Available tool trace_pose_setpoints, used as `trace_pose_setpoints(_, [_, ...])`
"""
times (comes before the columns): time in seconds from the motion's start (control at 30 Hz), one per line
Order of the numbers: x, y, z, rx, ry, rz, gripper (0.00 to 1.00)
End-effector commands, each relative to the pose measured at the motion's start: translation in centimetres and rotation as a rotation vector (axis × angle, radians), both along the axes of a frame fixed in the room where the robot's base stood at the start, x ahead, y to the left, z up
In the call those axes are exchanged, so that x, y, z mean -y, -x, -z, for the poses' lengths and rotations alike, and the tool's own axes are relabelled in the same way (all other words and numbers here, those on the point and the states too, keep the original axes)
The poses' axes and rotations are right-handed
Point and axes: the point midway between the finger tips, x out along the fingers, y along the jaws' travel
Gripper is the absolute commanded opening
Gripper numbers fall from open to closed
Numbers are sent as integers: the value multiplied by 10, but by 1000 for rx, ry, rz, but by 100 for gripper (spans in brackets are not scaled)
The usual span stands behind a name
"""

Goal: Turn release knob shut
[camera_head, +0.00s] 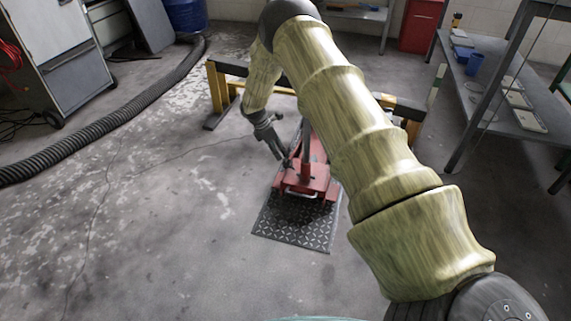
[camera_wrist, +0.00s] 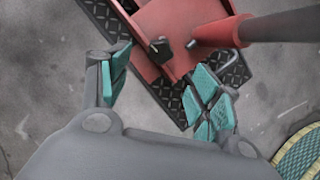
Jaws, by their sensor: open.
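A red floor jack (camera_head: 304,184) stands on a dark tread plate (camera_head: 290,232), and its red body also shows in the wrist view (camera_wrist: 180,16). A small dark knob with a pale end (camera_wrist: 159,44), apparently the release knob, sits on the red body in the wrist view. It is too small to tell its turn position. A thick handle tube (camera_wrist: 268,27) rises just right of it. My gripper (camera_wrist: 155,78) is open and empty, with teal finger pads on either side of the space below the knob. In the head view my gripper (camera_head: 282,154) is just left of the jack.
A yellow and black barrier (camera_head: 222,84) stands behind the jack. A metal workbench (camera_head: 490,95) is at the right. A black corrugated hose (camera_head: 110,131) and a grey cabinet (camera_head: 75,75) lie to the left. Floor left of the plate is clear.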

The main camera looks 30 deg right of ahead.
Motion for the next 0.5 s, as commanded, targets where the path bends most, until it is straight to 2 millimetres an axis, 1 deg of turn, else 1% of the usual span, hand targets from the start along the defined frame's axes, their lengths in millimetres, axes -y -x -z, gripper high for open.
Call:
trace_pose_setpoints(0.03, [3, 1, 10, -1, 0, 0, 64])
trace_pose_setpoints(0.3, [18, 7, 51, -1, -1, 3, 64])
trace_pose_setpoints(0.5, [29, 9, 76, 1, -1, 1, 64])
